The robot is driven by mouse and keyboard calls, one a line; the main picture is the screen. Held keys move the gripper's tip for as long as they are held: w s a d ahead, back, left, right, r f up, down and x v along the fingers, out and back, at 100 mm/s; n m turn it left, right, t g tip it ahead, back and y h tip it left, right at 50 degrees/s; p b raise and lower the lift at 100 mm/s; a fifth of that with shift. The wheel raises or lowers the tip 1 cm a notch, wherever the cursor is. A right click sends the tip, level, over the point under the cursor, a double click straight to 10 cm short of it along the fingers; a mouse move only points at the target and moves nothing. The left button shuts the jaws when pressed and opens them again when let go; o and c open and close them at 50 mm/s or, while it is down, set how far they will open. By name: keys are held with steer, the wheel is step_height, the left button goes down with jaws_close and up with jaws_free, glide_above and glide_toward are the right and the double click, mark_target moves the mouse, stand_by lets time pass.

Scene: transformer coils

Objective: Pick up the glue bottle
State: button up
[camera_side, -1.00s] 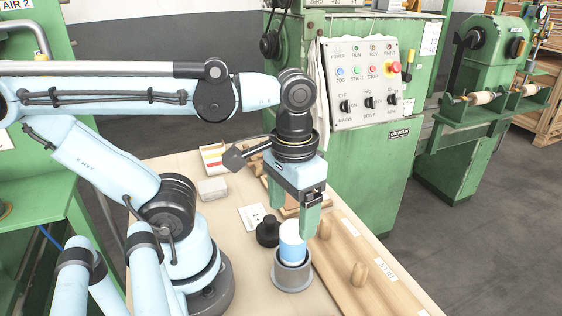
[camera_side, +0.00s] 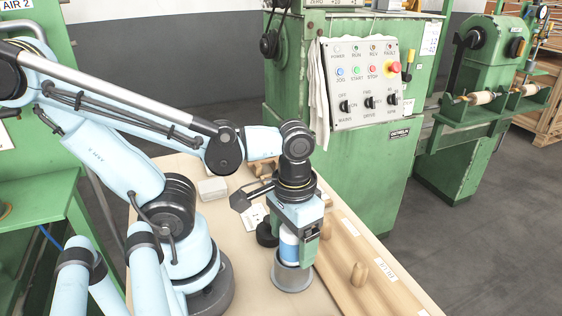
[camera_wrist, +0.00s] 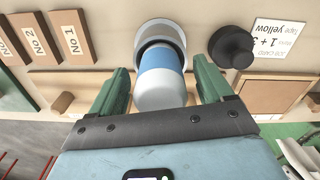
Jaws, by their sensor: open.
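The glue bottle (camera_side: 289,245) is a white and blue cylinder standing upright in a grey round cup (camera_side: 292,278). In the wrist view the bottle (camera_wrist: 161,72) shows between my two green fingers, with its far end inside the cup (camera_wrist: 160,28). My gripper (camera_side: 292,243) points down over the bottle with a finger on either side. In the wrist view my gripper (camera_wrist: 163,82) is open, with a visible gap between each finger and the bottle. The gripper hides part of the bottle in the side view.
A black round knobbed part (camera_wrist: 232,47) stands close to the cup. A printed card (camera_wrist: 284,38) lies beyond it. A wooden rack with pegs (camera_side: 350,280) lies to the right of the cup. A small pale box (camera_side: 212,189) sits farther back. Green machines stand behind the table.

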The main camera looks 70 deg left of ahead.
steer(key=shift+c, duration=0.3)
steer(key=c, duration=1.1)
steer(key=shift+r, duration=0.15)
steer(key=shift+c, duration=0.2)
steer(key=shift+r, duration=0.95)
step_height(320, 180, up, 2)
steer(key=shift+d, duration=0.1)
steer(key=s+d+r, duration=0.7)
steer(key=s+d, duration=0.1)
step_height(320, 180, up, 7)
steer(key=shift+w+d, duration=0.15)
steer(key=shift+d, duration=0.1)
steer(key=shift+r, duration=0.1)
